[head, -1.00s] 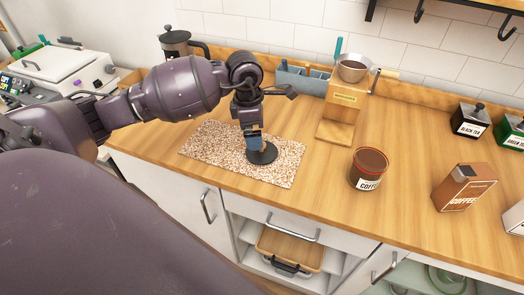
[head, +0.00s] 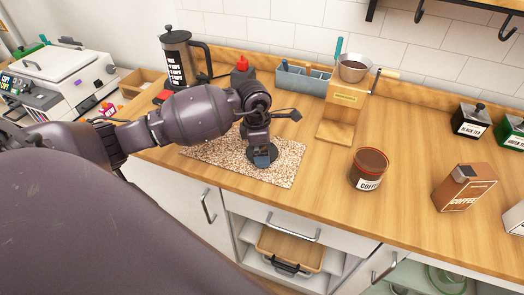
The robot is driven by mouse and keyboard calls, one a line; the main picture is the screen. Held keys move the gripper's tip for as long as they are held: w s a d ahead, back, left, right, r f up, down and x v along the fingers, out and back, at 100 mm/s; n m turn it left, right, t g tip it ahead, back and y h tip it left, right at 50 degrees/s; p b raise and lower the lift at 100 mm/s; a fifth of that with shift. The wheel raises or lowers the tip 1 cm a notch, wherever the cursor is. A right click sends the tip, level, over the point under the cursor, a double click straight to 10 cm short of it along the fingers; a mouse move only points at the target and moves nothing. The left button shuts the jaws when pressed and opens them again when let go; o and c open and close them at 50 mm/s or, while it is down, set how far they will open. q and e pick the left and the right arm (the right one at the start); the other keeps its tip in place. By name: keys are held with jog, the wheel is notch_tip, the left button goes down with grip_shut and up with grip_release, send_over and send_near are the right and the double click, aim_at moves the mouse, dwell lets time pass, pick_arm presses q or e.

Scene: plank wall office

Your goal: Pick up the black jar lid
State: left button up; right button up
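The black jar lid (head: 273,158) lies flat on a speckled mat (head: 285,175) on the wooden counter. My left gripper (head: 262,160) points down directly over the lid and hides much of it. Its fingertips are at or just above the lid; I cannot tell whether they touch it or how far apart they are. An open-looking jar (head: 369,169) with a coffee label stands to the right of the mat. My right gripper is not in view.
A wooden stand (head: 341,115) with a metal bowl is behind the mat. A French press (head: 178,55), a red-topped bottle (head: 242,68) and a grey caddy (head: 303,78) stand at the back. A brown coffee bag (head: 463,188) is at the right.

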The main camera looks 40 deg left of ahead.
pick_arm(q)
jog(key=c, duration=0.7)
jog(key=shift+s, duration=0.1)
jog(key=shift+c, duration=0.2)
